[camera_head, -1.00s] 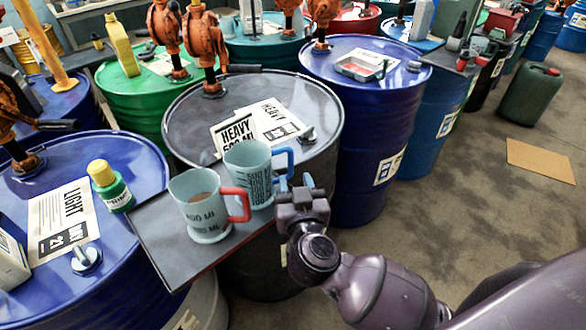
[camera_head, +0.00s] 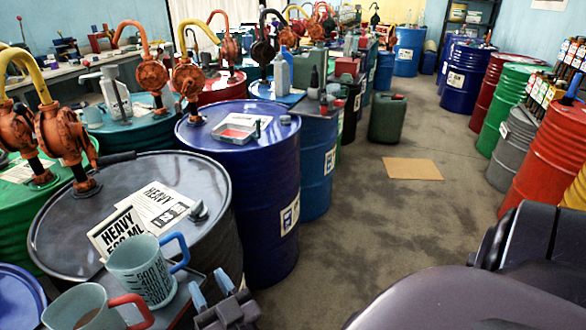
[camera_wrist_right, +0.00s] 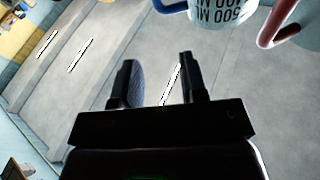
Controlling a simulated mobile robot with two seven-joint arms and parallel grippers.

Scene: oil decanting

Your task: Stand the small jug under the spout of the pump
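Two pale-blue jugs stand at the lower left on a dark tray: one with a blue handle (camera_head: 140,268) and 500 ML markings, and a red-handled one (camera_head: 82,308) holding brown liquid, cut off by the picture's bottom edge. I cannot tell for sure which is the small jug. A rusty orange pump (camera_head: 60,133) stands on the dark grey drum (camera_head: 130,178); its spout outlet is not clear. My right gripper (camera_head: 211,290) is open and empty, right of the blue-handled jug and apart from it. My left gripper is not in view.

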